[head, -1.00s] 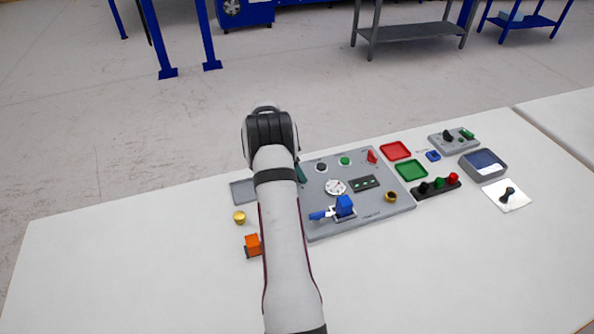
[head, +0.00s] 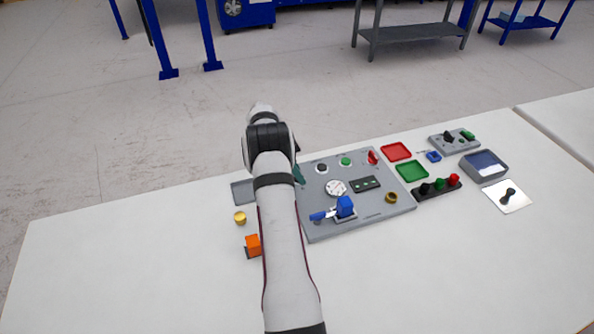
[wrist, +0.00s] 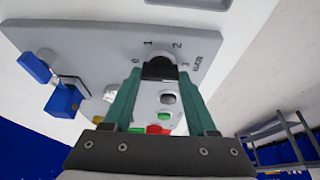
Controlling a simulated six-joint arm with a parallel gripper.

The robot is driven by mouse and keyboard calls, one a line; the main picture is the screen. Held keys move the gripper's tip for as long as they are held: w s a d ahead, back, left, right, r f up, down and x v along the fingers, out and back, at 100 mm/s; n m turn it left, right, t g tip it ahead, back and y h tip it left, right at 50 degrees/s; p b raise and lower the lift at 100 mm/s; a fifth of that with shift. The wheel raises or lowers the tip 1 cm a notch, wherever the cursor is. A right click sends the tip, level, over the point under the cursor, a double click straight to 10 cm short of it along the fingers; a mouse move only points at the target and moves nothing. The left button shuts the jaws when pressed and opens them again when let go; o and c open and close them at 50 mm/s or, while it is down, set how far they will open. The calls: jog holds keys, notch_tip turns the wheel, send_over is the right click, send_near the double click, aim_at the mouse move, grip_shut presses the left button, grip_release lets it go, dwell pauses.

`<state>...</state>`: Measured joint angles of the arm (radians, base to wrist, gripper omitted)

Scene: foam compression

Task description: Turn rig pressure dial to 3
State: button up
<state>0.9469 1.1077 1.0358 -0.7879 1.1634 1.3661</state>
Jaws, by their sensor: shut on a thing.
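The dial's black knob (wrist: 159,68) stands on the grey rig panel (wrist: 110,40) in the wrist view. The marks 0, 1, 2 and 3 are printed in an arc around it, with 0 at left and 3 at right. My gripper (wrist: 160,74) has its teal fingers on either side of the knob and is shut on it. I cannot tell which mark the knob points to. In the head view the panel (head: 385,209) lies flat on the table, and my arm hides the dial. One teal fingertip (head: 299,174) shows beside my wrist.
The panel also carries a white round gauge (head: 336,187), a blue block (head: 345,205) by a blue lever, a green button (head: 345,161) and a red switch (head: 373,157). An orange block (head: 253,244) and brass cylinder (head: 240,217) lie left of my arm.

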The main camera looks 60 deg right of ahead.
jog(key=o, duration=1.4)
jog(key=shift+c, duration=0.2)
jog(key=v, duration=1.5)
jog(key=shift+a+r, duration=0.25)
jog(key=shift+r, duration=0.1)
jog(key=shift+w, duration=0.15)
